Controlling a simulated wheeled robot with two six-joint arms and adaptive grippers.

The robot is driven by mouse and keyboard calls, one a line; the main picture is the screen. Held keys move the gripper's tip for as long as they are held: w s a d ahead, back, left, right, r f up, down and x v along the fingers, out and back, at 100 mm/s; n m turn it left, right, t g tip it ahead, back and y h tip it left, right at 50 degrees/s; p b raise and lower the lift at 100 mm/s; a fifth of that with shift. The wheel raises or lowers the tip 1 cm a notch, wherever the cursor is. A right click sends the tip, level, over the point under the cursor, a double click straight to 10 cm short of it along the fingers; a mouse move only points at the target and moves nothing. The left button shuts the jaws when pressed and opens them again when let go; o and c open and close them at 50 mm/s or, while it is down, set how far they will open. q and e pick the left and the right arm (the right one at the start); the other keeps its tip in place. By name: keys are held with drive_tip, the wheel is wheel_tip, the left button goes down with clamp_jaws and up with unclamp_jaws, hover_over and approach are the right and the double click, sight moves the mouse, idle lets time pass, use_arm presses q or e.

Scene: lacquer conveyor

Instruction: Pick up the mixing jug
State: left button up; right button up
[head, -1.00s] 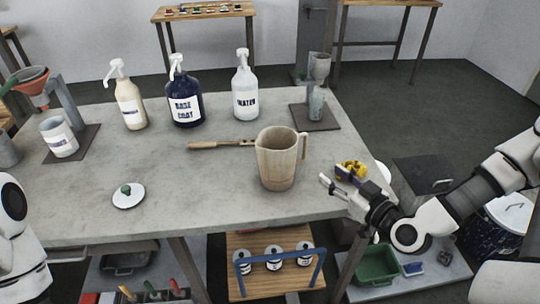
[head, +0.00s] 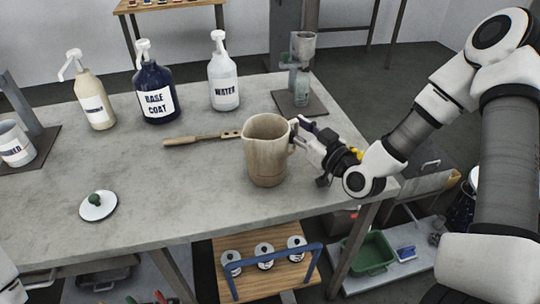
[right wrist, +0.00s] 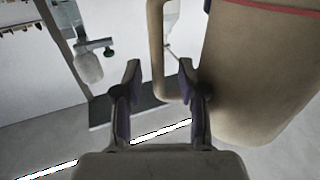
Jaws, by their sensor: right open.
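The mixing jug (head: 266,158) is beige and stands upright on the grey table, with its handle on the right side. My right gripper (head: 303,136) is at the handle side of the jug, level with its upper part. In the right wrist view the jug's body (right wrist: 262,75) fills the right side. Its handle (right wrist: 156,45) shows between the two fingertips of my open gripper (right wrist: 159,75). I cannot tell whether a finger touches it. My left gripper is not in view.
Behind the jug lies a wooden stick-like tool (head: 202,138). The water bottle (head: 223,80), base coat bottle (head: 156,90) and a cream pump bottle (head: 93,100) stand farther back. A white lid (head: 98,207) lies at front left. The table front is mostly clear.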

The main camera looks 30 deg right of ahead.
drive_tip(key=shift+w, duration=0.2)
clamp_jaws()
